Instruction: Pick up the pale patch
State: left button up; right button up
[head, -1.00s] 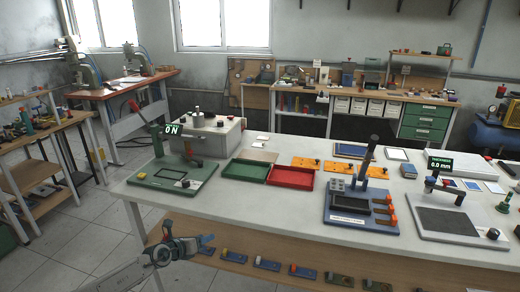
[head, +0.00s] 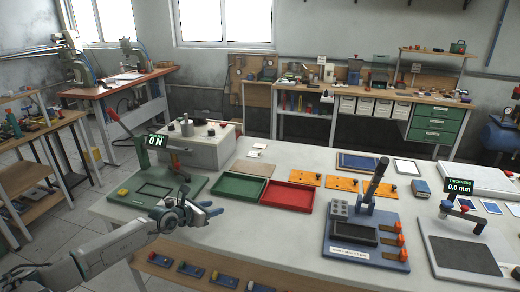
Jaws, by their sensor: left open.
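Two small pale flat pieces lie on the white table behind the green tray. The nearer pale piece (head: 254,154) and the farther pale piece (head: 260,146) are apart from my gripper; I cannot tell which one is the pale patch. My left gripper (head: 207,211) is open and empty above the table's front left part, just in front of the green tray (head: 233,187). My right gripper is out of view.
A green press (head: 157,185) with a 0 N display stands at the left, near my left arm. A red tray (head: 288,197), orange plates (head: 344,184) and a blue fixture with a tall lever (head: 368,240) lie to the right. The front table strip is clear.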

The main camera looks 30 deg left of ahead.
aim_at(258, 155)
jog(key=i+j, duration=0.2)
jog(key=i, duration=0.2)
jog(key=i+j, duration=0.2)
jog(key=i, duration=0.25)
jog(key=i+j, duration=0.2)
jog(key=i, duration=0.2)
